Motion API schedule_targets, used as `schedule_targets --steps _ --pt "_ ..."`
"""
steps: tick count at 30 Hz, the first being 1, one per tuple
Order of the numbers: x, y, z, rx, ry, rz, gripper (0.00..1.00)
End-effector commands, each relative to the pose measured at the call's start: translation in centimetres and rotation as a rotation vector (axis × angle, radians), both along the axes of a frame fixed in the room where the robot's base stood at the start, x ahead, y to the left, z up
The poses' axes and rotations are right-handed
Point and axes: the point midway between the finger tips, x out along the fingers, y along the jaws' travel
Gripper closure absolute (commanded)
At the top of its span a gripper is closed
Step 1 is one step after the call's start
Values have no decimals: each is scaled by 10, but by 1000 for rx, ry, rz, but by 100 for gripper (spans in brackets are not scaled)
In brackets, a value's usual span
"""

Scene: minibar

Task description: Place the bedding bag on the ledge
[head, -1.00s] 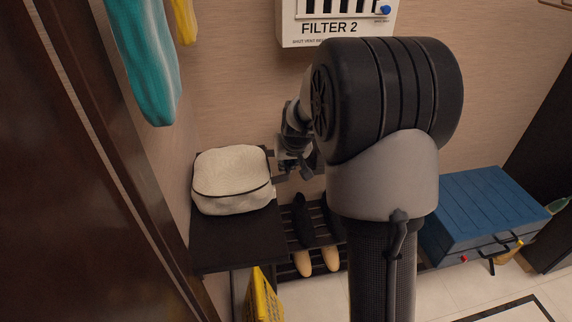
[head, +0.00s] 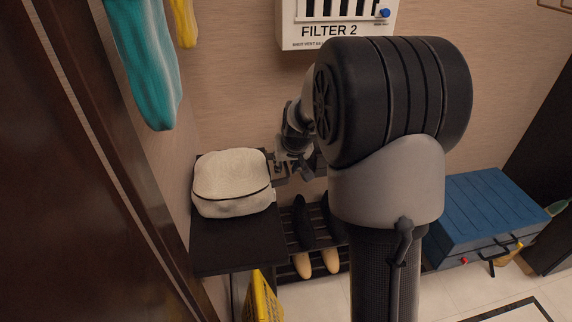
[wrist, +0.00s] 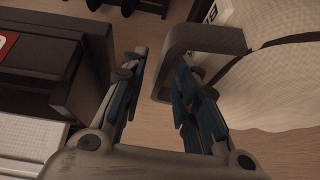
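The bedding bag (head: 232,180) is a pale, quilted bag with dark piping. It rests on a dark, flat top (head: 235,248) at the left, close to the wall; I cannot tell if this is the ledge. It fills the right of the wrist view (wrist: 275,80), with a grey handle (wrist: 205,38) sticking out from it. My gripper (wrist: 163,62) is open, and the handle's near end shows between its blue-padded fingers, closer to the right one. In the head view my gripper (head: 282,170) is at the bag's right side, partly hidden by my arm.
A shoe rack with shoes (head: 303,225) stands right of the dark top. A blue chest (head: 485,215) is at the right, and a yellow sign (head: 263,298) stands in front. A filter box (head: 335,28) hangs on the wall. Teal cloth (head: 143,70) hangs at the left.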

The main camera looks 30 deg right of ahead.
Motion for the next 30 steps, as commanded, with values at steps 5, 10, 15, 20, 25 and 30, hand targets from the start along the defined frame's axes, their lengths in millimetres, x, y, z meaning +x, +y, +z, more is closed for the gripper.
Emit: schedule_targets --steps 5,10,15,20,25,30 --pt "-18 4 39 -1 -5 -1 72" --pt "-36 7 69 -1 -5 -1 72" --pt "-48 10 88 -1 -3 0 72" --pt "-52 11 94 1 -1 0 72" --pt "-65 26 106 0 0 21 72" --pt "-127 81 139 0 21 98 72"
